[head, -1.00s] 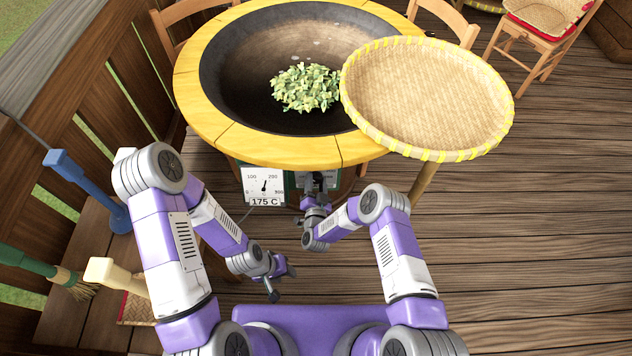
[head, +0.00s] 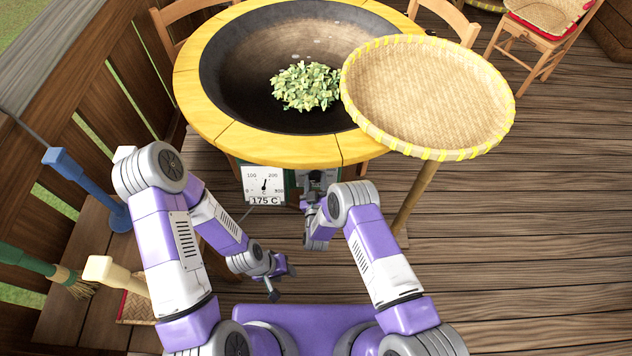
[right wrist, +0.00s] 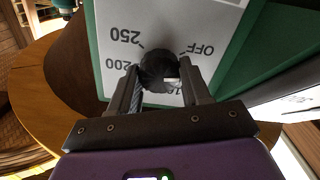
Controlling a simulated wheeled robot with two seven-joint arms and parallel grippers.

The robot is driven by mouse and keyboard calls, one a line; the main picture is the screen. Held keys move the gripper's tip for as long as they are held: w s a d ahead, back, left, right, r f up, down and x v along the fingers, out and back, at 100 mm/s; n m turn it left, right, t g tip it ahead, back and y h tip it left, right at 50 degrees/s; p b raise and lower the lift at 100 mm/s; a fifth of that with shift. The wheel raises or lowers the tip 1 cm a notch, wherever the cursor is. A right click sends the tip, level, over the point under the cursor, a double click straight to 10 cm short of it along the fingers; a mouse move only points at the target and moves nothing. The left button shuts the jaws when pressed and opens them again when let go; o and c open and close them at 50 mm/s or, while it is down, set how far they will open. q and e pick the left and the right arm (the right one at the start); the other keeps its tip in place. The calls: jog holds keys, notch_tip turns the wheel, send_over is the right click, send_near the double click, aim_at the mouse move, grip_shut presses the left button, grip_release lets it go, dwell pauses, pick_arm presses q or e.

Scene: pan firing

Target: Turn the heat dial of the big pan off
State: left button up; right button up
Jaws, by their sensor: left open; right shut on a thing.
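The big pan (head: 225,85) is a dark bowl in a yellow rim with a heap of green leaves (head: 307,86) in it. A gauge (head: 264,185) on its front reads 175 C. The heat dial (right wrist: 158,68) is a black knob on a white plate marked OFF, 200 and 250 in the right wrist view. My right gripper (right wrist: 160,88) is shut on the dial, one finger on each side. In the head view my right arm partly hides the dial. My left gripper (head: 281,280) is open and empty, low in front of the pan and apart from it.
A round woven tray (head: 430,95) with a yellow-bound rim stands right of the pan, overlapping its rim in the picture. Brushes, one with a blue handle (head: 80,180), stand on a wooden bench at the left. Chairs stand behind. The deck (head: 520,230) at right is clear.

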jog(key=n+b, duration=0.1)
jog(key=n, duration=0.3)
jog(key=shift+n, duration=0.3)
dwell(0.5)
jog(key=o, duration=1.1)
jog(key=shift+c, duration=0.2)
jog(key=s+p, duration=0.2)
jog(key=s, duration=0.5)
jog(key=shift+s, duration=0.35)
